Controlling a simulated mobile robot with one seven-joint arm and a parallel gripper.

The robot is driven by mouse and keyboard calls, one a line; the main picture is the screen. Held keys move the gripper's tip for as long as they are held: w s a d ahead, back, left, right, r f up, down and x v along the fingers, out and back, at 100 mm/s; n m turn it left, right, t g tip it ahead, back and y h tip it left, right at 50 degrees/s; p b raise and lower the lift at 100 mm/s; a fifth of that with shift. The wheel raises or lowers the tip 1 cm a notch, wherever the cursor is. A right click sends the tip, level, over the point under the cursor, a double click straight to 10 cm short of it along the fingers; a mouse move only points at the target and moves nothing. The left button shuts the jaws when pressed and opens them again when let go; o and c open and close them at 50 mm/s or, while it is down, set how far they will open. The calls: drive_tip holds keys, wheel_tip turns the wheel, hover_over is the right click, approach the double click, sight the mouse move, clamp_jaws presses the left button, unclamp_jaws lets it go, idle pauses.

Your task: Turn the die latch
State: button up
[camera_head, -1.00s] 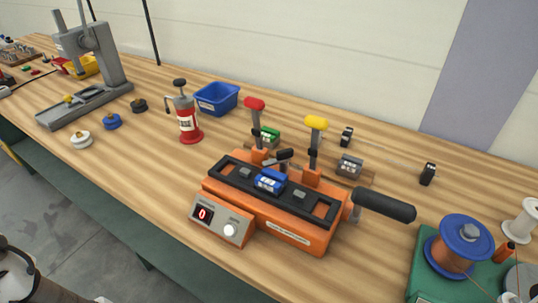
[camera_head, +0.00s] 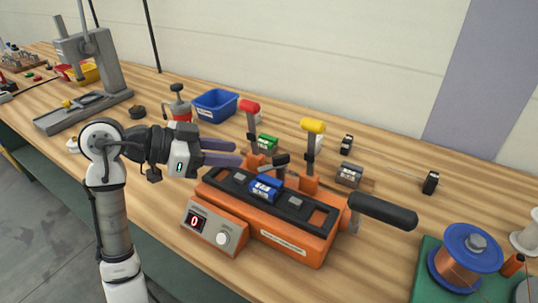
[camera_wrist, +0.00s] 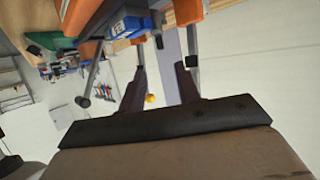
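The orange die machine (camera_head: 285,238) stands on the bench with a blue die block (camera_head: 265,188) on its black top plate. A small black-handled lever (camera_head: 278,162), probably the die latch, stands just behind the blue block. My gripper (camera_head: 239,153) is open and empty, left of that lever and above the machine's back left corner, with its two fingers pointing right. In the wrist view my gripper (camera_wrist: 162,68) also shows with its fingers apart. The blue block (camera_wrist: 125,28) is at the top of that view, left of the fingers.
A red-handled lever (camera_head: 250,107) and a yellow-handled lever (camera_head: 313,126) stand upright behind the machine. A large black handle (camera_head: 382,211) sticks out on its right. A red and grey pump bottle (camera_head: 179,105) and blue bin (camera_head: 215,106) are behind my arm.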

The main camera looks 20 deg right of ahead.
sight(273, 157)
drive_tip(key=p+x, duration=0.1)
drive_tip(key=x, duration=0.9)
drive_tip(key=shift+p, duration=0.3)
clamp_jaws()
